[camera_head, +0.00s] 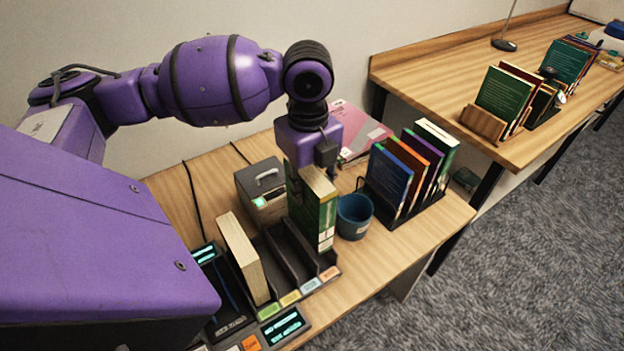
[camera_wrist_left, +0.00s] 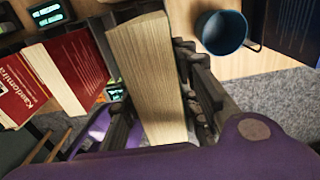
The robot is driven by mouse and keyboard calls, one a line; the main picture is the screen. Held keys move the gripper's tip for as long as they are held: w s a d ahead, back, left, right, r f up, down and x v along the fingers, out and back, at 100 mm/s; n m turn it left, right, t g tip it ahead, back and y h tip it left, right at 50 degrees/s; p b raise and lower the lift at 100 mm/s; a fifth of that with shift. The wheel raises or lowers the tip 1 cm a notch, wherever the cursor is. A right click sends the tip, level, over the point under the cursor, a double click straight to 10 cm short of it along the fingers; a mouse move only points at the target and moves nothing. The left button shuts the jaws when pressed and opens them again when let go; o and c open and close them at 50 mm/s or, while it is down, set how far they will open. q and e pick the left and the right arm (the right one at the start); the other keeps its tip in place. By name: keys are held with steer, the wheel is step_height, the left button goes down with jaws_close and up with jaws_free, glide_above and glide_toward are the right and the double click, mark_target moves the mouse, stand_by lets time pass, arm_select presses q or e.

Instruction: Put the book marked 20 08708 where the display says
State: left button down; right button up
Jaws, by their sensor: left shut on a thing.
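My left gripper (camera_wrist_left: 165,85) is shut on a green book (camera_head: 320,212), held upright with its page block (camera_wrist_left: 148,70) between the fingers in the left wrist view. In the head view the book is at the right end of the black sorter (camera_head: 290,255); I cannot tell whether its lower end is inside a slot. I cannot read the number 20 08708 on it. A lit display (camera_head: 284,326) stands at the sorter's front; its text is too small to read. My right gripper is not in view.
A pale-paged book (camera_head: 243,257) stands in the sorter's left part. Coloured labels (camera_head: 310,286) line its front. A blue mug (camera_head: 354,215) is close right of the held book. A rack of several books (camera_head: 390,182) stands beyond it. A grey box (camera_head: 262,190) is behind the sorter.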

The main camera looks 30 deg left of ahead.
arm_select(q)
steer(key=shift+f+b, duration=0.3)
steer(key=shift+f, duration=3.5)
steer(key=shift+f, duration=0.6)
steer(key=c, duration=1.3)
jaws_free()
steer(key=shift+o, duration=0.2)
